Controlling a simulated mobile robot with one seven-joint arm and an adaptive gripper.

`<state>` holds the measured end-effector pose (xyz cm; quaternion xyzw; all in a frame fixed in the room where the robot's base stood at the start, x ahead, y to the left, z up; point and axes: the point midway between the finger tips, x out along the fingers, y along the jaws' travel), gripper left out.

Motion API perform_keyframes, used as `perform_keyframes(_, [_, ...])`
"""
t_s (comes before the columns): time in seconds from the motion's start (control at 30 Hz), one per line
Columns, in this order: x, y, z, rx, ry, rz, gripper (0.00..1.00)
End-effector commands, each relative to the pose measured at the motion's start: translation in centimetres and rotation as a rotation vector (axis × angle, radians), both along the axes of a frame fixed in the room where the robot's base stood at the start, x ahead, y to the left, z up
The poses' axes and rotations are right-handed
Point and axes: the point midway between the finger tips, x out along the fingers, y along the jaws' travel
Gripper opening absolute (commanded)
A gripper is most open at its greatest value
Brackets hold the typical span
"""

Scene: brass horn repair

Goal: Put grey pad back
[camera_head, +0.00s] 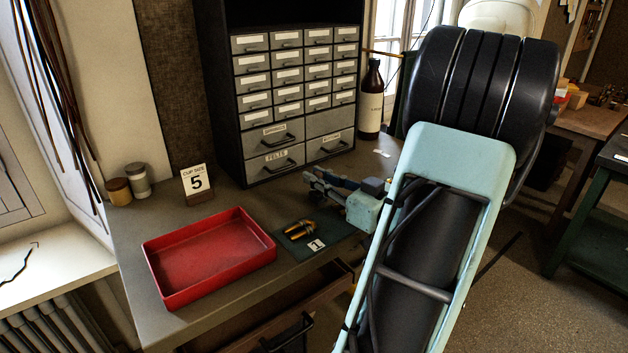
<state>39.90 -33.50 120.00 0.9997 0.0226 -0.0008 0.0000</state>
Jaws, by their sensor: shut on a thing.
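My gripper (316,184) is over the bench in front of the drawer cabinet, pointing left, above and behind the dark mat. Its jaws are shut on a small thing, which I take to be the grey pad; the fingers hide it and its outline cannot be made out. No other grey pad shows clearly. The red tray (163,270) stands empty on the bench, to the left of my gripper. The grey drawer cabinet (282,124) is behind, with a lower drawer labelled FELTS (276,160); its drawers look shut.
Yellow-and-black tools (299,230) lie on a dark green mat (335,240) with a card marked 1 (316,245). A CUP SIZE 5 sign (196,182), two jars (137,180) and a brown bottle (371,98) stand on the bench. A drawer (300,300) under the bench looks open.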

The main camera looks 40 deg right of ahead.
Motion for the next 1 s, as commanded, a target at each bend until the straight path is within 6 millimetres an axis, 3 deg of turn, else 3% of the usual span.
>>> perform_keyframes(0.23, [0.0,0.0,-0.3,0.0,0.0,0.0,0.0])
perform_keyframes(0.27, [0.0,0.0,-0.2,-0.001,0.0,0.0,0.17])
perform_keyframes(0.4, [0.0,0.0,-0.2,0.0,0.0,0.0,0.32])
perform_keyframes(0.77, [0.0,0.0,0.3,-0.001,0.0,-0.001,0.32])
perform_keyframes(1.0, [-4.3,-0.4,-0.1,-0.003,0.002,-0.005,0.32])
